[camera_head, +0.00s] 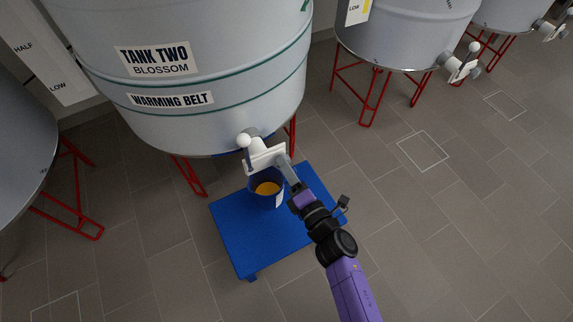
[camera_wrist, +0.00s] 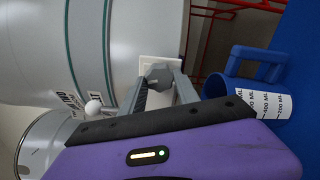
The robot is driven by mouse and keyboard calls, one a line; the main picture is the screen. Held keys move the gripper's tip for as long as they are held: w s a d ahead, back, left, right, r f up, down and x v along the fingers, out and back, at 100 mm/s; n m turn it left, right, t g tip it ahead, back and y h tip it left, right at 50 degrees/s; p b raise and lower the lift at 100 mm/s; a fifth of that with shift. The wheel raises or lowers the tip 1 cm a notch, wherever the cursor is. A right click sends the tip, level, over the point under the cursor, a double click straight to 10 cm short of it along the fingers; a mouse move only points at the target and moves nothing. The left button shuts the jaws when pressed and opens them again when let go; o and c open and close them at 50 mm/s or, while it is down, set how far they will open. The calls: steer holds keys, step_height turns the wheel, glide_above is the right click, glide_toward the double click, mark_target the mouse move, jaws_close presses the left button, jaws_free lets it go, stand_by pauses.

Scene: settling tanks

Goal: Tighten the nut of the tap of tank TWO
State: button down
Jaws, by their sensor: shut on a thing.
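Tank TWO (camera_head: 255,70), a pale grey drum labelled "TANK TWO BLOSSOM", stands on red legs. Its tap (camera_head: 254,134) sticks out low at its front and has a white ball knob (camera_head: 243,141). The knob also shows in the wrist view (camera_wrist: 93,107). My gripper (camera_head: 275,167) is at the tap. In the wrist view its two grey fingers are shut on a grey faceted nut (camera_wrist: 159,73), in front of a pale square plate (camera_wrist: 158,61). The fingers hide the nut's sides, and the nut is not clear in the head view.
A blue jug (camera_head: 254,184) holding orange liquid stands beneath the tap on a low blue stand (camera_head: 238,235). Its handle and white measuring scale show in the wrist view. Other tanks stand to the left (camera_head: 20,140) and right (camera_head: 400,35). The tiled floor at right is clear.

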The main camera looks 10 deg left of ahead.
steer(key=shift+m+p, duration=0.7)
steer(key=shift+m, duration=1.2)
steer(key=c, duration=0.9)
jaws_free()
steer(key=shift+s, duration=0.1)
steer(key=p+v, duration=0.2)
steer(key=v, duration=0.5)
steer(key=shift+s+d+p, duration=0.25)
steer(key=shift+p, duration=0.1)
